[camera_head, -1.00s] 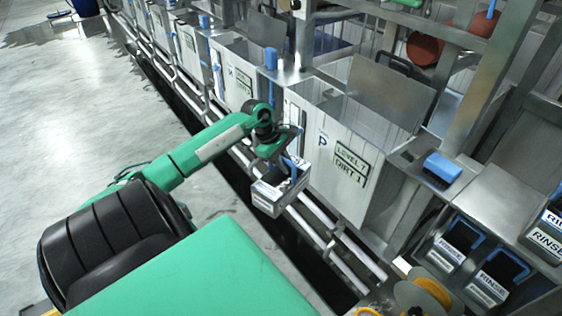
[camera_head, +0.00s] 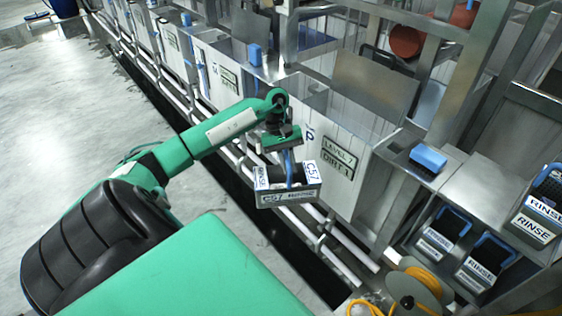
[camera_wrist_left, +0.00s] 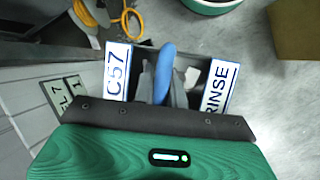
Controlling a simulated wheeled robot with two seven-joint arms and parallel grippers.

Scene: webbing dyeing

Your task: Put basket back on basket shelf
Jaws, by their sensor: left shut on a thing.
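A grey basket (camera_head: 288,196) with white labels reading C57 and RINSE and a blue handle hangs under my left gripper (camera_head: 287,152) in the head view. The gripper is shut on the blue handle, and the basket is in the air in front of the metal tanks. In the left wrist view the basket (camera_wrist_left: 127,64) and its blue handle (camera_wrist_left: 164,70) show just beyond the gripper. The basket shelf (camera_head: 470,215) is at the right, with dark RINSE baskets (camera_head: 442,233) and (camera_head: 490,262) in its lower row and another RINSE basket (camera_head: 541,212) further right. My right gripper is not in view.
A tank panel (camera_head: 335,160) marked LEVEL 7 DIRT 1 stands behind the held basket. White rails (camera_head: 340,258) run low along the tanks. A blue block (camera_head: 428,158) lies on a metal ledge. An orange hose reel (camera_head: 410,290) is at the lower right. Open floor lies left.

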